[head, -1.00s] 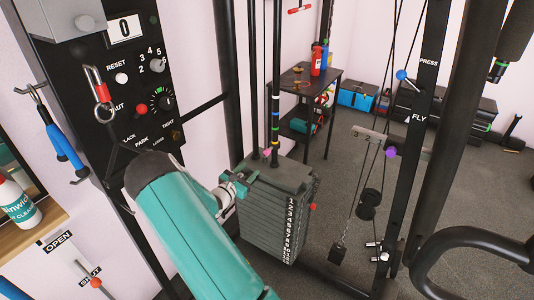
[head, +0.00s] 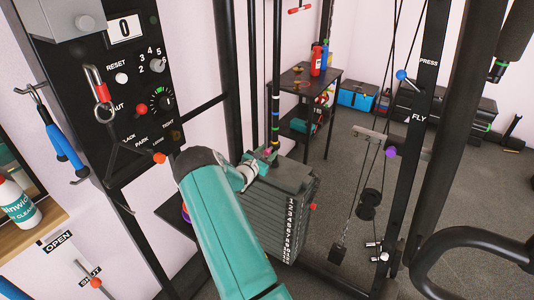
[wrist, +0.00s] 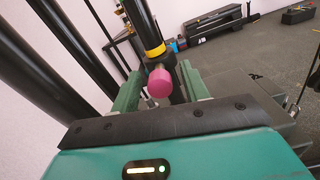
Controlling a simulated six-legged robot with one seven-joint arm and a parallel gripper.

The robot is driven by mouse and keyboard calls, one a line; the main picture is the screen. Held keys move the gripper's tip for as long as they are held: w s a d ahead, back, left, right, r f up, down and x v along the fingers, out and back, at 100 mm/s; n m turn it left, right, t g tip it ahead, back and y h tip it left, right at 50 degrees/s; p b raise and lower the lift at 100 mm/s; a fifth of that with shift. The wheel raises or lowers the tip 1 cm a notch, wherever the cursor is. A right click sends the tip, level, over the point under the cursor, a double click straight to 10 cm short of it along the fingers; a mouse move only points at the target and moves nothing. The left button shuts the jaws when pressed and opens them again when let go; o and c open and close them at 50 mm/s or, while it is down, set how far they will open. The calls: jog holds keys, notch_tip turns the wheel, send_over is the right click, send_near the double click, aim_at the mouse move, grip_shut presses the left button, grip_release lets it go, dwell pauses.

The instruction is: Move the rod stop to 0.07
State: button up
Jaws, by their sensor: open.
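The rod stop is a dark collar with a pink knob (wrist: 161,82) on a black upright rod (wrist: 140,22). In the head view the pink knob (head: 267,151) shows small, just above the weight stack. Coloured bands (head: 276,115) mark the rod above it. My gripper (wrist: 160,76) is open, with one green finger on each side of the pink knob in the wrist view. I cannot tell whether either finger touches it. In the head view my gripper (head: 264,160) is at the rod's foot, partly hidden by my arm.
The numbered weight stack (head: 290,195) stands directly below the gripper. Other black rods and frame posts (head: 230,60) rise close by. A control panel (head: 125,90) is at the left, with an orange ball knob (head: 159,157) near my arm. Open floor (head: 345,150) lies to the right.

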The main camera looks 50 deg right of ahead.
grip_shut()
notch_tip(320, 180, up, 7)
jog(key=shift+r, duration=0.1)
dwell(0.4)
grip_release()
jog(key=s+a, duration=0.1)
jog(key=a, duration=1.2)
jog(key=shift+a, duration=0.4)
